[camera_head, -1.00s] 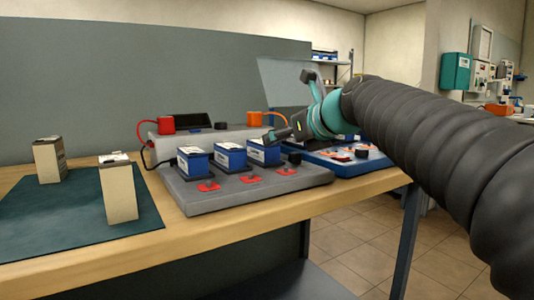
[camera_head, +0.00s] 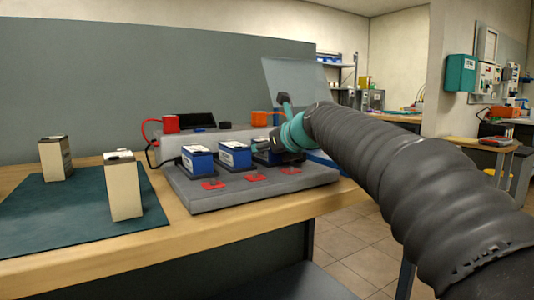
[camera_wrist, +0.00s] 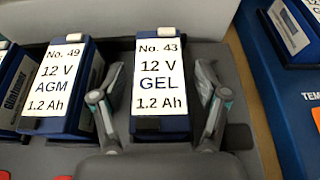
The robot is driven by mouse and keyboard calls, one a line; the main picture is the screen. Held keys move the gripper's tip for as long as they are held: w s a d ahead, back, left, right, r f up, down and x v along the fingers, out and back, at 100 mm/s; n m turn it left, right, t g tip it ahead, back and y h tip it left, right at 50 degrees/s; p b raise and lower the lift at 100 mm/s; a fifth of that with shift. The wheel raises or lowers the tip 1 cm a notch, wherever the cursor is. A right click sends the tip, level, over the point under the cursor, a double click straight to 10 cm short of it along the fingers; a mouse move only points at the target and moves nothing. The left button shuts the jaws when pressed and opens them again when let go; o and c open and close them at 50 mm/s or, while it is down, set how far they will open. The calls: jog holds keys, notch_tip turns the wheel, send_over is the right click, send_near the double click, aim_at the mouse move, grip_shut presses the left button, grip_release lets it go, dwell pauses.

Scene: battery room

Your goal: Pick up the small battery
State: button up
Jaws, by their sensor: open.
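Small blue batteries with white labels stand in a row on a grey tray (camera_head: 215,202) in the head view: a left one (camera_head: 198,160), a middle one (camera_head: 236,155), and a right one partly hidden by my gripper (camera_head: 270,147). In the wrist view the right battery (camera_wrist: 160,95) reads No. 43, 12 V GEL, 1.2 Ah. My open gripper (camera_wrist: 157,92) has one finger along each side of it, with narrow gaps visible. The neighbouring battery (camera_wrist: 58,85) reads No. 49, 12 V AGM, 1.2 Ah. Whether the fingers touch No. 43 lower down is unclear.
Two beige blocks, one near (camera_head: 123,188) and one farther back (camera_head: 56,159), stand on a dark green mat (camera_head: 70,215) at left. Red markers lie along the tray's front. A blue tray with a battery (camera_wrist: 289,24) is at right in the wrist view.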

grip_shut()
jog(key=shift+r, duration=0.15)
jog(key=shift+r, duration=0.1)
